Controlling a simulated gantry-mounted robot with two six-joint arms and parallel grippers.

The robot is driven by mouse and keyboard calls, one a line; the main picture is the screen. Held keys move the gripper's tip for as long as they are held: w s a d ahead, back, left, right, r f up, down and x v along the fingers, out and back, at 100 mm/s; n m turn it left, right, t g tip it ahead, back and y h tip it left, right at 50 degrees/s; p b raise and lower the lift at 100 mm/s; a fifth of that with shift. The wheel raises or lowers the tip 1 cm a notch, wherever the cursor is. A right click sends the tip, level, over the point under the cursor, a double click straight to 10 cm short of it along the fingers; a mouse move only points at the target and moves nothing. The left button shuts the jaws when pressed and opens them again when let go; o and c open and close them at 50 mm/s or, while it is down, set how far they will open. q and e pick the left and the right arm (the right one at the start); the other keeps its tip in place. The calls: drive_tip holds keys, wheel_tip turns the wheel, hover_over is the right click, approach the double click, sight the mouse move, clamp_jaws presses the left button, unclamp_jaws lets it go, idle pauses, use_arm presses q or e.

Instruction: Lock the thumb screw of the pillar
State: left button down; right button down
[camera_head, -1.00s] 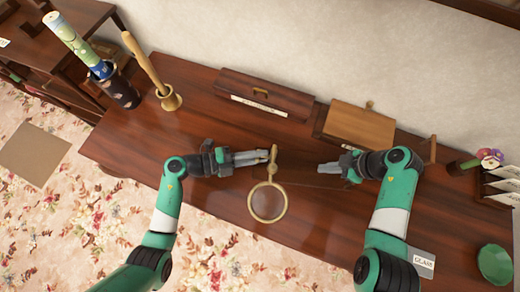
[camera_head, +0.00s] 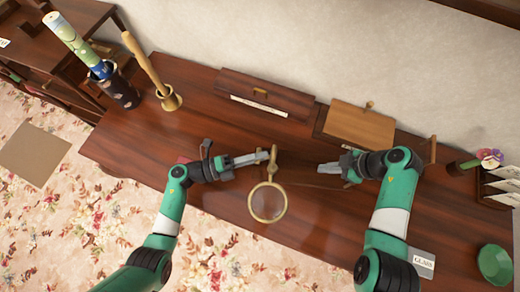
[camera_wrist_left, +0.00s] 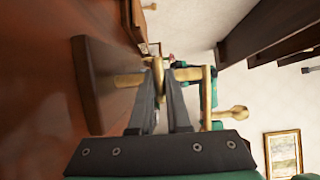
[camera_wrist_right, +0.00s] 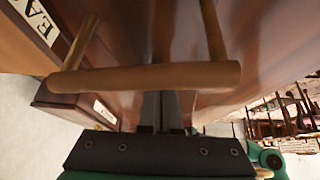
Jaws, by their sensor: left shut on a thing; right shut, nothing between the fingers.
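The brass pillar (camera_head: 274,170) stands on the desk, with a round magnifying lens (camera_head: 268,203) on its near side. In the left wrist view the pillar (camera_wrist_left: 127,80) runs sideways from its dark base (camera_wrist_left: 97,84). My left gripper (camera_head: 266,156) is shut on a small brass piece (camera_wrist_left: 157,74) at the pillar, which looks like the thumb screw; the fingers partly hide it. A brass crossbar (camera_wrist_left: 208,95) and a knobbed rod (camera_wrist_left: 232,113) show beyond. My right gripper (camera_head: 322,168) is shut and empty, right of the pillar and apart from it.
A long wooden box (camera_head: 265,93) and a lighter box (camera_head: 360,124) stand along the wall. A wooden bar (camera_wrist_right: 145,77) crosses in front of the right wrist camera. A green dish (camera_head: 494,264) lies at far right. The desk's near left part is clear.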

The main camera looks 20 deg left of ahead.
drive_tip(key=shift+f, duration=0.25)
use_arm(q)
drive_tip(key=c, duration=0.9)
unclamp_jaws()
drive_tip(key=v, duration=1.2)
use_arm(e)
wheel_tip(320, 180, up, 7)
drive_tip(key=p, duration=0.7)
drive_tip(key=shift+f+p, duration=0.2)
drive_tip(key=shift+p, duration=0.1)
use_arm(q)
wheel_tip(320, 180, up, 7)
drive_tip(key=shift+r, duration=0.15)
